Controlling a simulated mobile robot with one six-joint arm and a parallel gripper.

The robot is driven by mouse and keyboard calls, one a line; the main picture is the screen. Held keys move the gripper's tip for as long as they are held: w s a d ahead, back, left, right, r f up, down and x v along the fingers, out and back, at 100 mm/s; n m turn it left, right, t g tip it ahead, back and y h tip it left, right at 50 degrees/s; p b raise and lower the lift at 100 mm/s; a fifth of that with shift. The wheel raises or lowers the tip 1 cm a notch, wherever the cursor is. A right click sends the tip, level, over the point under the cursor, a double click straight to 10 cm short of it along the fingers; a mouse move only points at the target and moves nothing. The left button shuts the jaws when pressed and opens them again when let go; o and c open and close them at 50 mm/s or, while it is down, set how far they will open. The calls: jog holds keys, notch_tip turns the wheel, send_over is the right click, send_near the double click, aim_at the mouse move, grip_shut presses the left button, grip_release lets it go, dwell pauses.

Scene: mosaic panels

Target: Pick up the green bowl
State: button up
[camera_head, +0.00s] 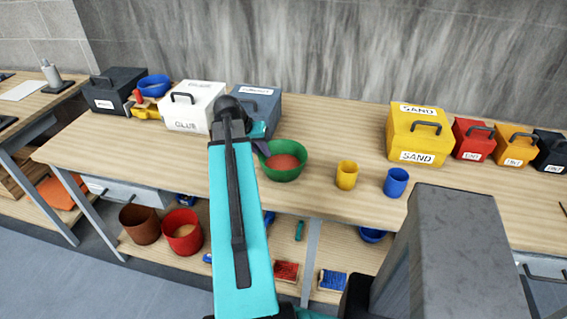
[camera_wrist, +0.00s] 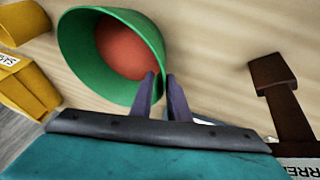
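The green bowl (camera_head: 285,173) holds reddish contents and stands upright on the workbench, just right of my arm. In the wrist view the bowl (camera_wrist: 78,50) fills the upper left, tipped only by the camera angle. My gripper (camera_wrist: 160,76) is at the bowl's rim with its two dark fingers a little apart. The left finger overlaps the bowl's wall and the right finger is outside the rim. Contact with the wall cannot be made out. In the head view my gripper (camera_head: 263,146) is at the bowl's left rim, partly hidden.
Yellow (camera_head: 347,174) and blue (camera_head: 396,182) cups stand right of the bowl. White (camera_head: 194,108) and grey-blue (camera_head: 262,102) toolboxes stand behind and left. A yellow SAND box (camera_head: 414,137) is farther right.

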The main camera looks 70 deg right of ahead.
grip_shut()
jog(key=shift+r, duration=0.15)
jog(key=shift+r+b, duration=0.75)
jog(key=shift+r, duration=0.75)
jog(key=w+a+r+b, duration=0.1)
jog(key=w+a+b, duration=0.1)
jog(key=a+b, duration=0.3)
jog(key=w+a+b, duration=0.1)
jog(key=a+b, duration=0.4)
jog(key=a, duration=0.5)
jog(key=shift+w+a+r, duration=0.15)
jog(key=shift+w+r, duration=0.25)
